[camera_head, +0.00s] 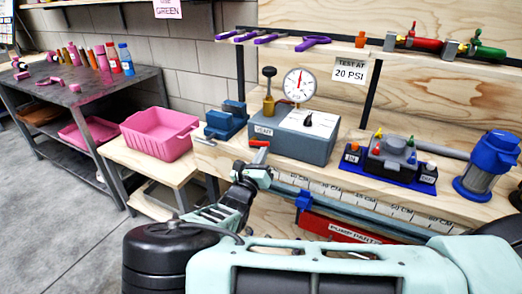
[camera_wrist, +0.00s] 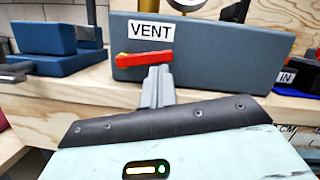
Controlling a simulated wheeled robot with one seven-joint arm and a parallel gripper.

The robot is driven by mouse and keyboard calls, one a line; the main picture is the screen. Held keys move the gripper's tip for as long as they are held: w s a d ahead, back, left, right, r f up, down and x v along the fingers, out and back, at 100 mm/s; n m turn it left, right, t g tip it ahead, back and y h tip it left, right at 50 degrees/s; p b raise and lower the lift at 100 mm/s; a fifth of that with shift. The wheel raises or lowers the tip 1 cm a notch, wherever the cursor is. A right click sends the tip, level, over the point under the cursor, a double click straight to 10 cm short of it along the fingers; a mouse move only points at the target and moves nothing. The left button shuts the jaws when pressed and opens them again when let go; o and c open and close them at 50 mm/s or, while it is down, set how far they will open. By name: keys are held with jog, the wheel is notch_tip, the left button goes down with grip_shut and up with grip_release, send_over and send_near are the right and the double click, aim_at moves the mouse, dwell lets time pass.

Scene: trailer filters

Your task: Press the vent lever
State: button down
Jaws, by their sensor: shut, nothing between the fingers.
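The vent lever is a short red bar (camera_head: 258,143) low on the front of a blue-grey box (camera_head: 318,150), just under a white VENT label (camera_head: 263,131). In the wrist view the red lever (camera_wrist: 144,59) lies nearly level, its right end slightly higher. My gripper (camera_head: 257,158) is shut and empty, in front of the box and just below the lever. In the wrist view its fingertips (camera_wrist: 158,72) overlap the lower edge of the lever's right half. I cannot tell whether they touch it.
A round gauge (camera_head: 300,84) stands on the box. A blue vise-like block (camera_head: 226,121) is to its left, and a dark valve block (camera_head: 393,151) on a blue mat to its right. The wooden bench edge (camera_wrist: 60,108) runs below the box. A pink bin (camera_head: 160,134) stands left.

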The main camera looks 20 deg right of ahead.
notch_tip(320, 180, up, 2)
jog(key=n+y+p, duration=0.1)
jog(key=n+p, duration=0.2)
jog(key=shift+d+n+t+p, duration=0.1)
jog(key=shift+n+t+p, duration=0.2)
jog(key=shift+p, duration=0.05)
jog(key=n+p, duration=0.1)
jog(key=r+n+y+p, duration=0.1)
jog(key=n+p, duration=0.1)
jog(key=shift+r, duration=0.1)
jog(key=n+p, duration=0.1)
jog(key=r+n+y+p, duration=0.1)
jog(key=n, duration=0.1)
jog(key=shift+w+a+p, duration=0.1)
jog(key=shift+a+p, duration=0.1)
jog(key=shift+p, duration=0.1)
jog(key=n, duration=0.1)
jog(key=n+p, duration=0.1)
jog(key=shift+w+a+r+n+y, duration=0.2)
jog(key=shift+r+n+y, duration=0.1)
jog(key=shift+r+n, duration=0.1)
jog(key=shift+f, duration=0.3)
jog(key=shift+s, duration=0.1)
